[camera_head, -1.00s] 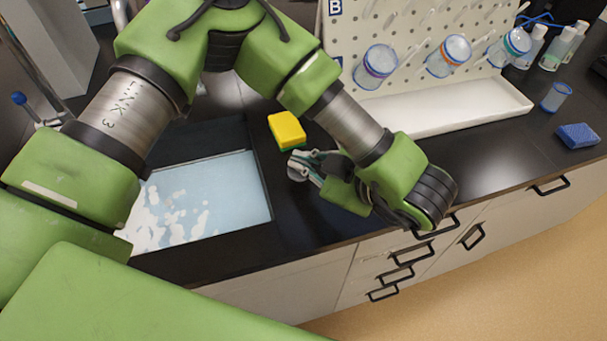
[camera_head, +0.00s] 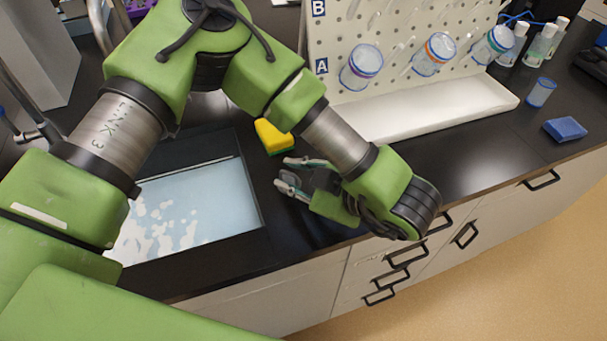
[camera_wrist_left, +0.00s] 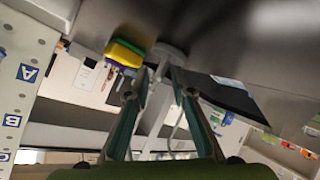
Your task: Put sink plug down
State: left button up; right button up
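My left gripper (camera_head: 297,175) is low over the dark counter (camera_head: 275,222), to the right of the sink. Its two fingers are apart. The sink plug (camera_head: 290,180), a small grey disc, shows at the fingertips and is partly covered by them. My right gripper is not in view.
The sink (camera_head: 258,200) holds bluish water with foam. A yellow-green sponge (camera_head: 270,137) lies just behind the gripper. A pegboard (camera_head: 400,62) with hanging glassware and a white tray (camera_head: 445,108) stand behind.

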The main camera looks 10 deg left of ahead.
pick_arm(q)
jog(key=b+v, duration=0.2)
jog(key=v, duration=1)
jog(key=shift+s+d, duration=0.1)
jog(key=shift+s, duration=0.05)
